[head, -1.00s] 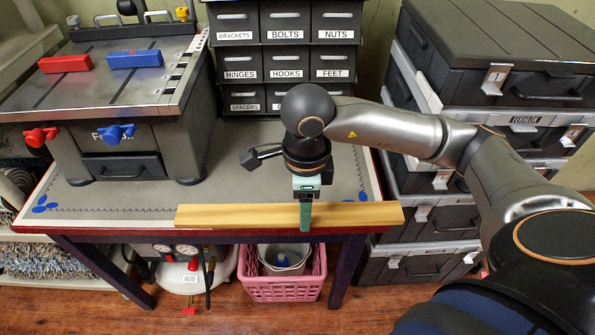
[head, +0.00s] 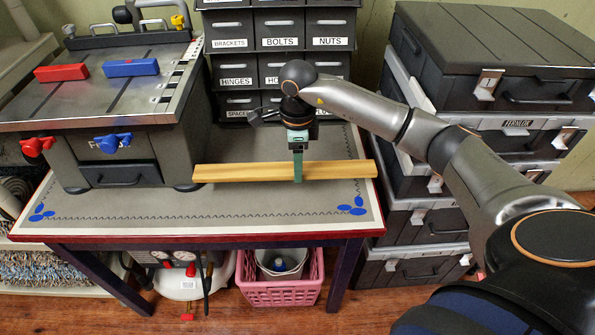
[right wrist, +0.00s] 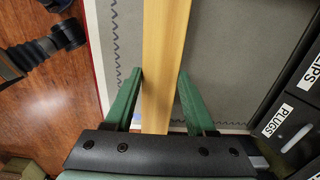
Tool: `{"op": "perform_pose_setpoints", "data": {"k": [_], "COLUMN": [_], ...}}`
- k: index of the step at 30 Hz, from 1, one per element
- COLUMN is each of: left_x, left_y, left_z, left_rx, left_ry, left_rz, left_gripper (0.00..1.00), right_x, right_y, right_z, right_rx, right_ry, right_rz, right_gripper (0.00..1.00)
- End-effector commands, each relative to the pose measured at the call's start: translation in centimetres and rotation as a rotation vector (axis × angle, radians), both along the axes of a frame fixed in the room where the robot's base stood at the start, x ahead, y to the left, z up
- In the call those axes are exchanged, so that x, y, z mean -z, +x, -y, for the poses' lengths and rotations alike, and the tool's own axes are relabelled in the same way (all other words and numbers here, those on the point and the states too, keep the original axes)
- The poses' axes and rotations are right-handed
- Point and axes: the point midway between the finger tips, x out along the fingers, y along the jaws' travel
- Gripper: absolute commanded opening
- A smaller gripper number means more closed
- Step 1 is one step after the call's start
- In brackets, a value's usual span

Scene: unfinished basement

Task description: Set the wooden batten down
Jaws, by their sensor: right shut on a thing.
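The wooden batten (head: 235,174) is a long pale yellow strip lying level, left to right, over the grey mat of the workbench (head: 140,217). In the right wrist view the batten (right wrist: 163,40) runs between the two green fingers (right wrist: 160,78). The batten's left end is close to the grey machine's foot. My left gripper is not in view.
A grey machine (head: 125,160) with red and blue blocks on top stands on the bench's left. Labelled drawers (head: 278,42) stand behind. Stacked black cases (head: 490,60) are to the right. A pink basket (head: 280,292) is below. The mat in front of the batten is clear.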

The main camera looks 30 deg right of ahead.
Motion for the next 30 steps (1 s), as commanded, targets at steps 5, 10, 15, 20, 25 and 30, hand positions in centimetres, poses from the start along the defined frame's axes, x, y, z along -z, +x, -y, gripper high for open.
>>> {"op": "perform_pose_setpoints", "data": {"k": [5, 10, 15, 20, 25, 30], "left_x": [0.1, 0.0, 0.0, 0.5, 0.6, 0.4], "left_y": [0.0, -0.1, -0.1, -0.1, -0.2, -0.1], "left_z": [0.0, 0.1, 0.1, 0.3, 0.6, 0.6], "left_rx": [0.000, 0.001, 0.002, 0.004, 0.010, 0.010], "left_ry": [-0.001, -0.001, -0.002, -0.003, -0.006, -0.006], "left_rz": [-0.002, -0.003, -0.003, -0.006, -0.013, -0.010], "left_gripper": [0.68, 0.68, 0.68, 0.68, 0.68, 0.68], "right_x": [2.6, 3.6, 3.6, 4.1, 4.3, 4.3], "right_y": [-0.1, 0.3, 0.3, 0.3, 0.3, 0.3], "right_z": [-0.1, 0.2, 0.2, 0.2, 0.2, 0.2], "right_rx": [0.001, 0.001, 0.000, 0.001, 0.001, 0.001], "right_ry": [0.001, 0.001, -0.001, 0.000, 0.000, 0.000], "right_rz": [-0.004, 0.001, 0.001, 0.001, 0.000, 0.000], "right_gripper": [0.00, 0.00, 0.00, 0.00, 0.60, 0.79]}}
